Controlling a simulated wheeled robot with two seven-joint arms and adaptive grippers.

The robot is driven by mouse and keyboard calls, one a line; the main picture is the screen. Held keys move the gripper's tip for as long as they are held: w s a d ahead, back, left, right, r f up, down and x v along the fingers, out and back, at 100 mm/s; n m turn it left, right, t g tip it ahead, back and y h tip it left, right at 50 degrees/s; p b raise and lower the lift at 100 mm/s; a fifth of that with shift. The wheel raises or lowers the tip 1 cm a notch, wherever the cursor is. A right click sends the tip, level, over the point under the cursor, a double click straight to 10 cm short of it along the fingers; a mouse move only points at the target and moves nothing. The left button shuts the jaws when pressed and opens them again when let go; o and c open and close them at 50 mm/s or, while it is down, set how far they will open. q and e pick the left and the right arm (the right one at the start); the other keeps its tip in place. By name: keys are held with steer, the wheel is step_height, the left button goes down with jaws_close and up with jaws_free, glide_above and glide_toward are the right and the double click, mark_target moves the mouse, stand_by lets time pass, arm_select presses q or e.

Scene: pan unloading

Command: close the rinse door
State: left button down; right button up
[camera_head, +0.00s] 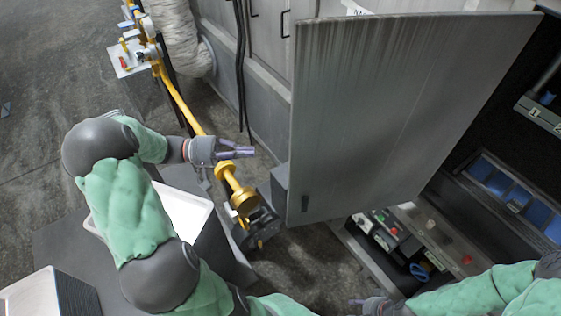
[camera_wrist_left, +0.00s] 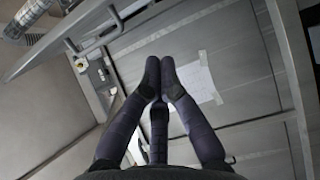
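The rinse door (camera_head: 390,110) is most likely the large grey panel that stands swung open in the middle of the head view. The dark machine interior is open to its right. My left gripper (camera_head: 246,151) is left of the door's near edge, with its fingers pointing toward it and a visible gap between. In the left wrist view the left gripper's dark fingers (camera_wrist_left: 160,68) converge at the tips and hold nothing; how far they are spread is unclear. My right gripper (camera_head: 362,302) is low in the head view, below the door, small and partly hidden.
A yellow pipe with a valve (camera_head: 238,192) stands close below my left gripper. White bins (camera_head: 182,212) are at the lower left. Blue panels (camera_head: 515,190) and a control box with buttons (camera_head: 388,228) are at the right. A paper sheet (camera_wrist_left: 197,80) hangs on a grey panel.

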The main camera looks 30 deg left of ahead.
arm_select(q)
steer(key=w+d+b, duration=0.2)
steer(key=d, duration=0.9)
steer(key=shift+d, duration=0.1)
